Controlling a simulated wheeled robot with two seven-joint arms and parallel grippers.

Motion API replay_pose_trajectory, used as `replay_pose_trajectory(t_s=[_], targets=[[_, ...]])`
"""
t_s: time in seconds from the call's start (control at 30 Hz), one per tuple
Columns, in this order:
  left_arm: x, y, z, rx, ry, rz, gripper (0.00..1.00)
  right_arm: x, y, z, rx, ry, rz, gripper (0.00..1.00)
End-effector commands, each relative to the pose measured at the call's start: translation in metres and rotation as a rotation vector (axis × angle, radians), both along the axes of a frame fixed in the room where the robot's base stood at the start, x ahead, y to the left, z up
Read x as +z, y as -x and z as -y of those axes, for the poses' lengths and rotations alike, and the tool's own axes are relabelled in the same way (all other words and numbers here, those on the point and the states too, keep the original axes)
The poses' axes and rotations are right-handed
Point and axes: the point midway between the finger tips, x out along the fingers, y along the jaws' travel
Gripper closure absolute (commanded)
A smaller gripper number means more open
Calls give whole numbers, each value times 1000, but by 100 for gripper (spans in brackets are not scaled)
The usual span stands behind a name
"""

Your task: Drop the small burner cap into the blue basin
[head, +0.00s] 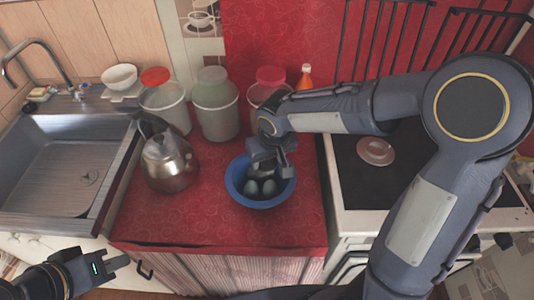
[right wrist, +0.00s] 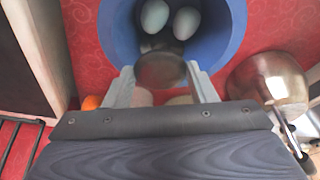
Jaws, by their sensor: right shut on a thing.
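The blue basin (head: 233,187) stands on the red oilcloth counter in the head view. It also fills the top of the right wrist view (right wrist: 232,28), with pale egg-like things (right wrist: 186,22) inside. My right gripper (head: 268,160) is over the basin. In the right wrist view its fingers (right wrist: 160,80) are shut on a dark round disc, the small burner cap (right wrist: 160,69), held above the near part of the basin. In the head view the cap is hard to make out. My left gripper (head: 118,262) is low at the left, in front of the counter; its jaw opening is unclear.
A steel kettle (head: 168,165) stands left of the basin. The sink (head: 50,165) is at the left; the stove (head: 365,190) with a round burner piece (head: 376,151) is at the right.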

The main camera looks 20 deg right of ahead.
Motion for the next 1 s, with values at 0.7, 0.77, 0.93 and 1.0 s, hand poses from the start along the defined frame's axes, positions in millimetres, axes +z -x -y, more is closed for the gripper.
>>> replay_pose_trajectory(t_s=[0.7,0.77,0.93,1.0], targets=[[-34,0,0,0,0,0,87,-46,0,0,0,0,0,46],[-34,0,0,0,0,0,87,-46,0,0,0,0,0,38],[-34,0,0,0,0,0,87,-46,0,0,0,0,0,23],[-34,0,0,0,0,0,87,-46,0,0,0,0,0,23]])
